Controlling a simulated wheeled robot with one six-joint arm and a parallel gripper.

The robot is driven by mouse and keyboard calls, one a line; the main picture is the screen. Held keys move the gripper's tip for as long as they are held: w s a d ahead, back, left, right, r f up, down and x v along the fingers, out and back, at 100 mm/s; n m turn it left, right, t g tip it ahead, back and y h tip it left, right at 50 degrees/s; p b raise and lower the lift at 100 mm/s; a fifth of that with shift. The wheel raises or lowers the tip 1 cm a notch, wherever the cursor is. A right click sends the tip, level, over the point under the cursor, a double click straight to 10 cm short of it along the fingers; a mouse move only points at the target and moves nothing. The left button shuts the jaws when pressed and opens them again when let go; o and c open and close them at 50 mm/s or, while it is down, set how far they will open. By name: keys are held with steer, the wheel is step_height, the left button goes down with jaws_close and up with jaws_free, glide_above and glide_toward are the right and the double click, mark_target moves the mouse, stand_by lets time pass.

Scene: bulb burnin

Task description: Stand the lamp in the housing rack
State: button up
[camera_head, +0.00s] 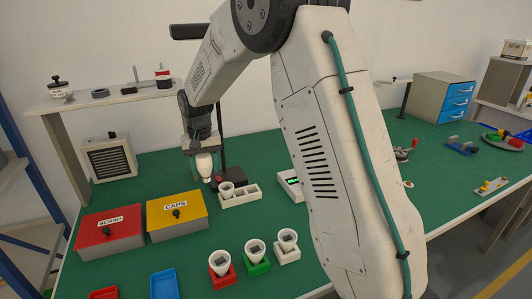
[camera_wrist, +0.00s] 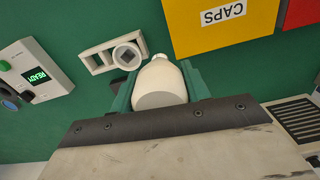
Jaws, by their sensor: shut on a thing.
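The white lamp (camera_head: 205,166) hangs neck-down in my gripper (camera_head: 203,150), above the green bench. In the wrist view the lamp (camera_wrist: 159,86) sits between the two green fingers of my gripper (camera_wrist: 158,82), which is shut on it. The white housing rack (camera_head: 243,197) stands on the bench just right of and below the lamp in the head view. A white housing cup (camera_head: 227,189) stands in its left compartment; the other compartments look empty.
A yellow CAPS box (camera_head: 176,216) and red SCRAP box (camera_head: 109,232) stand front left. Three cups in red, green and white holders (camera_head: 254,257) stand in front. A dark post with a red part (camera_head: 229,177) is close behind the rack. A tester reading READY (camera_wrist: 36,70) is nearby.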

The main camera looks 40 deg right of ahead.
steer(key=d, duration=0.5)
steer(key=shift+s+d+f, duration=0.15)
steer(key=shift+s+d, duration=0.05)
steer(key=shift+d, duration=0.1)
glide_above(245, 191)
steer(key=d, duration=0.2)
steer(key=f, duration=0.1)
steer(key=shift+n, duration=0.5)
steer(key=shift+s+d+f, duration=0.15)
steer(key=shift+f, duration=1.3)
steer(key=shift+s+d+f, duration=0.1)
steer(key=shift+s+f, duration=0.05)
steer(key=shift+f, duration=1.3)
steer(key=shift+s+f, duration=0.1)
steer(key=shift+f, duration=0.1)
steer(key=shift+f, duration=0.5)
steer(key=shift+f, duration=0.8)
steer(key=o, duration=1)
